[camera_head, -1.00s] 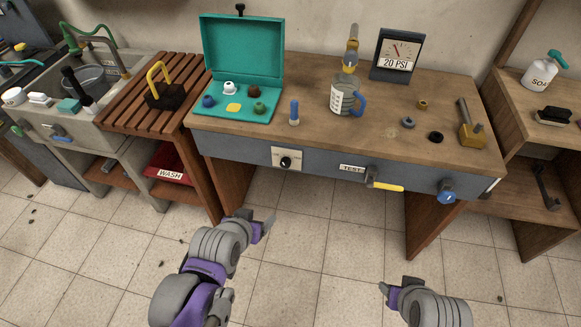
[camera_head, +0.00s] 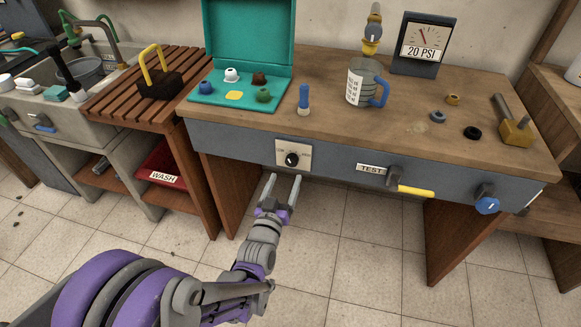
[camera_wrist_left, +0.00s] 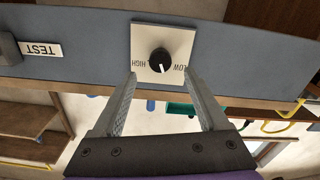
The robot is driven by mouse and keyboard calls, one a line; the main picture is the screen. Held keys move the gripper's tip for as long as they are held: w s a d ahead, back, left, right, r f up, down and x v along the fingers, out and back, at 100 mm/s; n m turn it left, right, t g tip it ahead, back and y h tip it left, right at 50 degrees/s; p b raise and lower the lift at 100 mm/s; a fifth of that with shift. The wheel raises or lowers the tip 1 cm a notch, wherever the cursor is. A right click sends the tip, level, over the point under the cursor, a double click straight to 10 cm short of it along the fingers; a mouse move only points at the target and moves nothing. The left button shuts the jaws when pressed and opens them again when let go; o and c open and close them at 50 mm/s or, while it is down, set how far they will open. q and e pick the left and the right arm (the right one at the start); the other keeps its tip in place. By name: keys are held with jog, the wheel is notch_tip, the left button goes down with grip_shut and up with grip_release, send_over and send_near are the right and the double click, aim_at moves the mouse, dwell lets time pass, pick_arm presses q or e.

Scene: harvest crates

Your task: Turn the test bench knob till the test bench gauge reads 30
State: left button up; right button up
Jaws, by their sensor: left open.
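The black test bench knob (camera_head: 292,159) sits on a pale plate on the bench's front panel. In the left wrist view, upside down, the knob (camera_wrist_left: 161,60) has a white pointer between the LOW and HIGH marks. The gauge (camera_head: 424,42) stands at the back of the bench; its plate reads 20 PSI and its thin needle leans up and left. My left gripper (camera_head: 284,178) is open and empty, just in front of and below the knob. In the wrist view its fingers (camera_wrist_left: 160,82) lie either side of the knob's line, apart from it. My right gripper is out of view.
A yellow-handled lever (camera_head: 410,189) beside the TEST label and a blue valve knob (camera_head: 487,205) stick out from the panel further right. A blue-handled jug (camera_head: 362,84) and a teal case (camera_head: 243,40) stand on the bench. The floor in front is clear.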

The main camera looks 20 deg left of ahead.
aim_at(291, 164)
pick_arm(q)
jog(key=w, duration=0.6)
jog(key=shift+w+b, duration=0.3)
jog(key=shift+w, duration=0.05)
grip_shut()
jog(key=shift+m, duration=2.2)
grip_release()
jog(key=shift+s, duration=0.15)
